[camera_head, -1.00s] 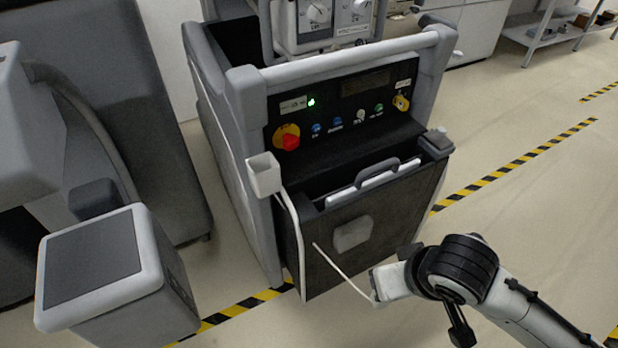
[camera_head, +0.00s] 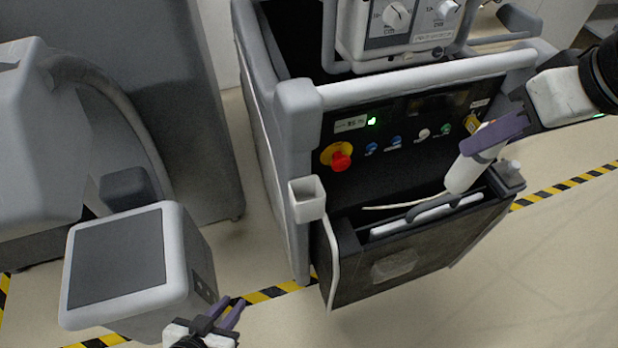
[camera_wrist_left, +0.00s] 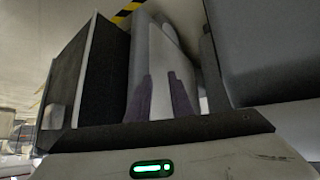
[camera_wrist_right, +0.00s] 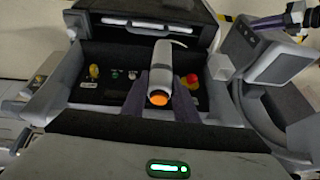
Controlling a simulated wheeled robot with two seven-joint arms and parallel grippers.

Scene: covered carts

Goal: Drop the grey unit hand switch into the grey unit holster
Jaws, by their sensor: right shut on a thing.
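The hand switch (camera_head: 466,173) is a white cylinder, tilted above the front pocket of the grey unit (camera_head: 297,120), with a thin pale cord from its lower end. My right gripper (camera_head: 487,140) is shut around it. In the right wrist view the switch (camera_wrist_right: 162,72) lies between the fingers, its orange end facing the camera. The holster (camera_head: 307,199) is a light grey, open-topped square cup on the unit's left front post. The switch is well to the right of it and apart. My left gripper (camera_head: 222,316) is open and empty at the bottom, below left of the unit.
The unit's control panel has a red knob (camera_head: 341,161) and a white handlebar (camera_head: 420,78) above. The black front pocket (camera_head: 400,262) holds a handled panel. A screen on a grey body (camera_head: 118,258) stands left. The floor right is clear.

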